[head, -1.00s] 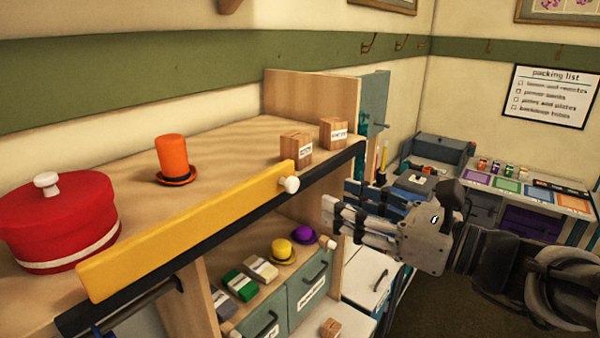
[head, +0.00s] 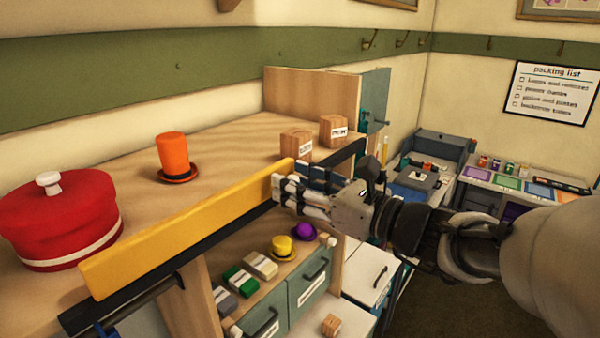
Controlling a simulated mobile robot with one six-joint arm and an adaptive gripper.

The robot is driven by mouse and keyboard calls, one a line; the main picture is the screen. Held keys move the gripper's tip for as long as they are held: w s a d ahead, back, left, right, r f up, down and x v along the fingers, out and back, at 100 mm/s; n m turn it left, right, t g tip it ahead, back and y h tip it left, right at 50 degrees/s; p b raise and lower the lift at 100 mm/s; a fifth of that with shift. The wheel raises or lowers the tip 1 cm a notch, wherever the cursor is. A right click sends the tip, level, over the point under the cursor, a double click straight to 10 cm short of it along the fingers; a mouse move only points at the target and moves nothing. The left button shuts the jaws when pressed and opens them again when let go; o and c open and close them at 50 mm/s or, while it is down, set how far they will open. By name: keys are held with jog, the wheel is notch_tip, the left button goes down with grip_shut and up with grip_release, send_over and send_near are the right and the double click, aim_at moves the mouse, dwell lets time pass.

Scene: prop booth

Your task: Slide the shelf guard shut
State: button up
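The shelf guard (head: 180,235) is a long yellow board on a black rail along the front edge of the wooden shelf top (head: 235,145). It covers the left and middle of that edge, and the right stretch by the small boxes is uncovered. My gripper (head: 284,188) is at the guard's right end, where its white knob sits. The fingers hide the knob. I cannot tell whether they touch it or have closed on it.
On the shelf top stand a red round hat box (head: 60,225), an orange top hat (head: 175,158) and two small wooden boxes (head: 296,144) (head: 333,130). Below are small hats and green drawers (head: 308,280). A desk (head: 510,185) stands at the back right.

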grip_shut()
dwell(0.3)
dwell(0.3)
